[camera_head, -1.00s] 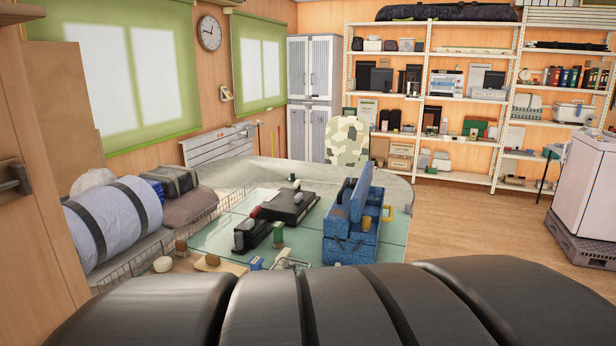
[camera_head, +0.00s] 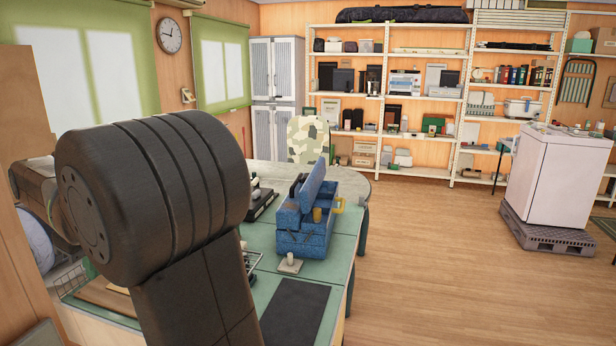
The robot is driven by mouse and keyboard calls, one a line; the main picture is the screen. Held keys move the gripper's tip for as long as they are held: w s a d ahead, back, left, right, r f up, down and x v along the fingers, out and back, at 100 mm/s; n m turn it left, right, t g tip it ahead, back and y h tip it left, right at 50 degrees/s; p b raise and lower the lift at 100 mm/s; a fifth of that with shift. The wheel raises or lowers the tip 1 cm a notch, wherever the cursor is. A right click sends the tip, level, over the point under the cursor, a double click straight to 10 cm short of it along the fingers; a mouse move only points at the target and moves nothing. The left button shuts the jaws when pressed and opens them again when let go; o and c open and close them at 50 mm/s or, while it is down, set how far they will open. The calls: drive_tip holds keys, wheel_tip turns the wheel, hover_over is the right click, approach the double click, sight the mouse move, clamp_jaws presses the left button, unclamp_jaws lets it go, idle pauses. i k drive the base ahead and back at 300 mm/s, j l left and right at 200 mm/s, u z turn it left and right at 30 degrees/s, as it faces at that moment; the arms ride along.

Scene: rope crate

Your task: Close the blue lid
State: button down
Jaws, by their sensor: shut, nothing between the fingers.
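A blue crate (camera_head: 304,243) stands on the green-topped table (camera_head: 352,240) in the head view, right of my arm. Its blue lid (camera_head: 315,187) is open and stands up, tilted, above the crate. A yellow handle-like piece (camera_head: 339,206) shows at the crate's right side. My large black arm link covers the left and lower middle of the view. My gripper is not visible, so its place relative to the lid cannot be seen.
A small stand with a pale knob (camera_head: 289,263) sits in front of the crate. A dark mat (camera_head: 294,312) lies on the near table. A camouflage chair (camera_head: 308,139) stands behind the table. Wooden floor (camera_head: 440,260) is clear to the right, up to a white cabinet (camera_head: 562,178) on a pallet.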

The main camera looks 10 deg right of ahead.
sight(311, 182)
drive_tip(key=l, duration=1.9)
drive_tip(key=i+l+u, duration=0.15)
drive_tip(key=i+l, duration=1.15)
drive_tip(key=i, duration=0.15)
drive_tip(key=i+j, duration=0.15)
drive_tip(key=i, duration=0.25)
drive_tip(key=i+j, duration=0.15)
drive_tip(key=i, duration=0.25)
drive_tip(key=i+j, duration=0.15)
drive_tip(key=i, duration=0.25)
